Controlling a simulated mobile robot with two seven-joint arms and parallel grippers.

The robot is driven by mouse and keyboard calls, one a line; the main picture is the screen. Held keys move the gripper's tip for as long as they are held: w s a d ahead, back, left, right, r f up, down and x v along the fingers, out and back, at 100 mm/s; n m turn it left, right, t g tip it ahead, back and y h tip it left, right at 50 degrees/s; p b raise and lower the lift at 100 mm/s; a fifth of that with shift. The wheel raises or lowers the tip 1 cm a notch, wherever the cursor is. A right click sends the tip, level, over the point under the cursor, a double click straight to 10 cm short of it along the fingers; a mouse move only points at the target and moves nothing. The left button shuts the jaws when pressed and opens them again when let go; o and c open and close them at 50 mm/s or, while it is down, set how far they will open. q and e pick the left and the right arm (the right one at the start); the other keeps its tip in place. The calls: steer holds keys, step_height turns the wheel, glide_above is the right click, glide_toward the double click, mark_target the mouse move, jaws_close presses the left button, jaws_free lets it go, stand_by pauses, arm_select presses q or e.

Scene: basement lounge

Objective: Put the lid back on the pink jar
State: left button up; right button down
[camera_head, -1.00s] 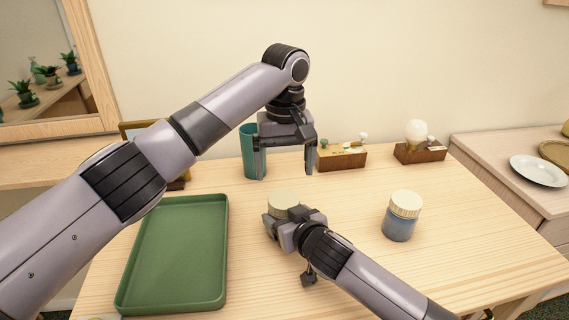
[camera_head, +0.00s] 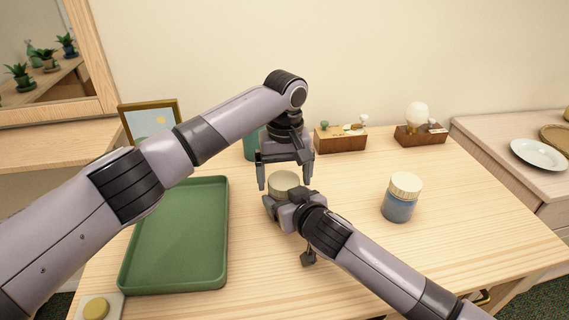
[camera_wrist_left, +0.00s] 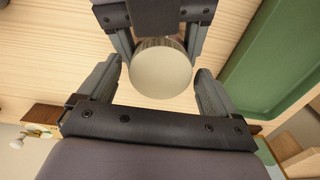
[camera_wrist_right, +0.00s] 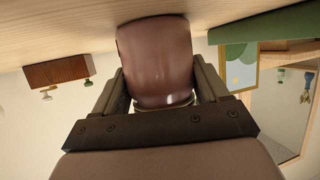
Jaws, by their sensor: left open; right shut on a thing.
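The pink jar (camera_wrist_right: 158,62) shows in the right wrist view, between the fingers of my right gripper (camera_wrist_right: 161,85), which is shut on it. In the head view, my right gripper (camera_head: 282,200) hides most of the jar's body. A round cream lid (camera_head: 284,183) shows at the jar's top; it also shows as a pale disc with a ribbed edge in the left wrist view (camera_wrist_left: 160,72). Whether it is fully seated cannot be told. My left gripper (camera_head: 285,181) is open, pointing down over the lid, its fingers on either side and apart from it.
A blue jar (camera_head: 399,206) with a cream lid stands to the right. A green tray (camera_head: 222,235) lies to the left. Behind are a teal cup (camera_head: 250,147), two wooden boxes (camera_head: 340,143) (camera_head: 420,138) and a framed picture (camera_head: 150,121). The table's front right is clear.

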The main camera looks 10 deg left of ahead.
arm_select(q)
steer(key=shift+f, duration=0.15)
steer(key=c, duration=1.1)
steer(key=m, duration=0.6)
steer(key=shift+d, duration=0.1)
steer(key=o, duration=1.2)
steer(key=shift+s, duration=0.1)
steer(key=shift+r, duration=2.25)
steer(key=shift+c, duration=0.5)
